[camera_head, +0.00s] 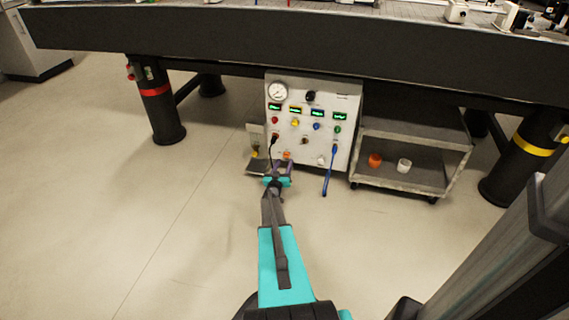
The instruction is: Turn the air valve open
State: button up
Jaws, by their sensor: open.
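A white control panel (345,101) stands under the bench. It carries a round pressure gauge (278,92), a black knob (311,96), several small lit displays and several coloured knobs. I cannot tell for certain which part is the air valve. A small fitting with a yellow part (255,148) is on a grey bracket at the panel's left side; its handle position is too small to read. My gripper (280,167) is open in front of the panel's lower left corner. It partly hides that area, and I cannot tell whether it touches anything.
A dark cable (272,152) and a blue cable (328,172) hang from the panel front. A grey cart (400,182) with an orange cup (375,160) and a white cup (404,165) stands at right. Black bench legs (160,115) flank the space. The left floor is clear.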

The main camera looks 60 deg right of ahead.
aim_at(286, 156)
jog(key=shift+b+x, duration=0.4)
jog(key=shift+x, duration=1.55)
jog(key=shift+c, duration=0.4)
jog(key=c, duration=1)
jog(key=shift+a, duration=0.55)
jog(key=shift+s+d, duration=0.1)
jog(key=shift+d, duration=0.6)
